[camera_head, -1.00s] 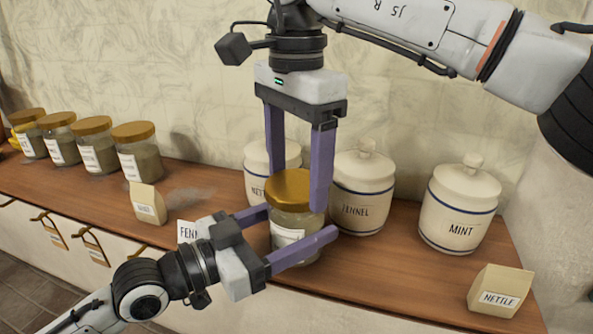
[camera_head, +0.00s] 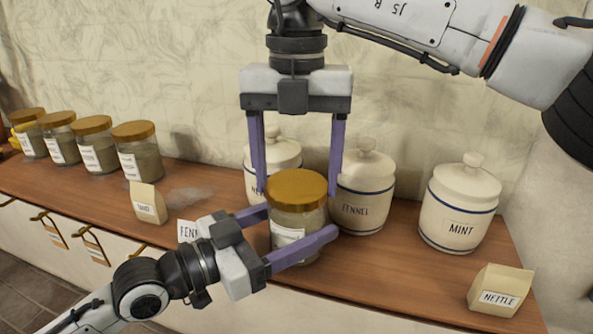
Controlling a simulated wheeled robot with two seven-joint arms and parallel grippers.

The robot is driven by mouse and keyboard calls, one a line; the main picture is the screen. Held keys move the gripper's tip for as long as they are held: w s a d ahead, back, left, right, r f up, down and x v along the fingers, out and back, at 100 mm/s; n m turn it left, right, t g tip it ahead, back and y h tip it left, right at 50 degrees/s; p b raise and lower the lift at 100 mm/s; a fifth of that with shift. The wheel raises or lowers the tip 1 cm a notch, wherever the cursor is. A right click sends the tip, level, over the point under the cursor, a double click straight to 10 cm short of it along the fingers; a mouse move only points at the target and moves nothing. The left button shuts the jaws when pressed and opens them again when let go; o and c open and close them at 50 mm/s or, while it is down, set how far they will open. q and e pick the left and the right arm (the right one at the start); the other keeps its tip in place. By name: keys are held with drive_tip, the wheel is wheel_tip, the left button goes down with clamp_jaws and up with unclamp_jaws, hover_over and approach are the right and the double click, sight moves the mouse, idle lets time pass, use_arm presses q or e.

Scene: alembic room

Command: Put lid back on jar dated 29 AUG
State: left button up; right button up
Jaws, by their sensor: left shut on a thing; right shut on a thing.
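The glass jar (camera_head: 290,222) with a white label stands upright on the wooden counter, its date too small to read. Its gold lid (camera_head: 297,187) sits level on the jar's mouth; I cannot tell whether it is fully seated. My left gripper (camera_head: 299,230) comes in low from the left and is shut on the jar's body. My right gripper (camera_head: 297,190) points down from above and is shut on the lid, with one purple finger on each side.
White canisters labelled FENNEL (camera_head: 362,200) and MINT (camera_head: 459,215), and one partly hidden (camera_head: 272,160), stand behind and right. Paper packets (camera_head: 148,203) and NETTLE (camera_head: 500,290) flank the jar. Several gold-lidded jars (camera_head: 138,160) line the back left. Grey powder (camera_head: 187,196) lies on the counter.

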drive_tip(key=m, duration=0.4)
drive_tip(key=shift+m, duration=0.4)
drive_tip(key=m, duration=0.4)
drive_tip(key=o, duration=1.1)
drive_tip(key=shift+o, duration=0.2)
drive_tip(key=shift+r, duration=2.25)
drive_tip(key=shift+c, duration=0.2)
